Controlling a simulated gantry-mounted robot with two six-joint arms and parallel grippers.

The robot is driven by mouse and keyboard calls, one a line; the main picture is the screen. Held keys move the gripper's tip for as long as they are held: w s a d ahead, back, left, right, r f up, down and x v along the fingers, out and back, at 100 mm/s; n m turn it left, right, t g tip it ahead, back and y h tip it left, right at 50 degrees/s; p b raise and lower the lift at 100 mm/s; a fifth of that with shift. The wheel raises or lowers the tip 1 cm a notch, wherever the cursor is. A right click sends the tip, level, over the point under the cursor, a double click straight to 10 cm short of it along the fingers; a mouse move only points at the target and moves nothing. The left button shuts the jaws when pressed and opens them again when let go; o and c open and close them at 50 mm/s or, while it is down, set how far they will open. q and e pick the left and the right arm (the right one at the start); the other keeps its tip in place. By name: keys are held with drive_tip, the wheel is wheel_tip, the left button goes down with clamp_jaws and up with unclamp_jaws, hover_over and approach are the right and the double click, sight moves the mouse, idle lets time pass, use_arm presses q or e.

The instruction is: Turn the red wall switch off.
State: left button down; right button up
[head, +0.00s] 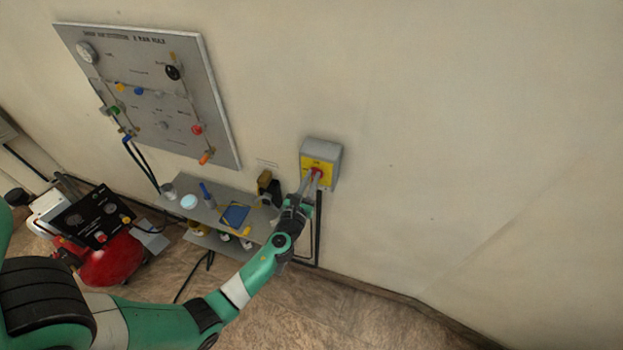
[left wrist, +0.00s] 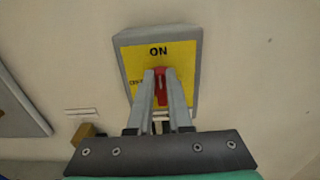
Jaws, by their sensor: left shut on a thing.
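The red wall switch (head: 317,172) sits on a yellow plate on a grey box (head: 334,149) fixed to the wall. In the left wrist view the red handle (left wrist: 161,85) stands upright, pointing to the "ON" mark at the top of the yellow plate (left wrist: 181,54). My left gripper (head: 312,178) reaches up to the switch from below. In the left wrist view its two fingers (left wrist: 161,84) are on either side of the red handle, shut on it. The lower part of the plate is hidden behind the fingers. My right gripper is not in view.
A grey panel (head: 215,100) with gauges and coloured valves hangs on the wall to the left. A shelf (head: 262,226) with small items stands below it. A red machine (head: 112,262) is on the floor at left. The wall to the right is bare.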

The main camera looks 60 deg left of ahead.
use_arm(q)
drive_tip(key=shift+n, duration=0.4)
drive_tip(key=shift+s+a+f+n+b, duration=0.3)
drive_tip(key=shift+n+b, duration=1)
drive_tip(key=shift+n, duration=1.55)
drive_tip(key=shift+s+a+f+n+b, duration=0.15)
drive_tip(key=shift+f+n+b, duration=0.2)
drive_tip(key=shift+n+b, duration=1.8)
drive_tip(key=shift+s+a+f+n+b, duration=0.3)
drive_tip(key=shift+n+b, duration=0.2)
drive_tip(key=shift+n, duration=3.1)
drive_tip(key=c, duration=0.8)
unclamp_jaws()
drive_tip(key=shift+c, duration=0.2)
drive_tip(key=shift+d, duration=0.1)
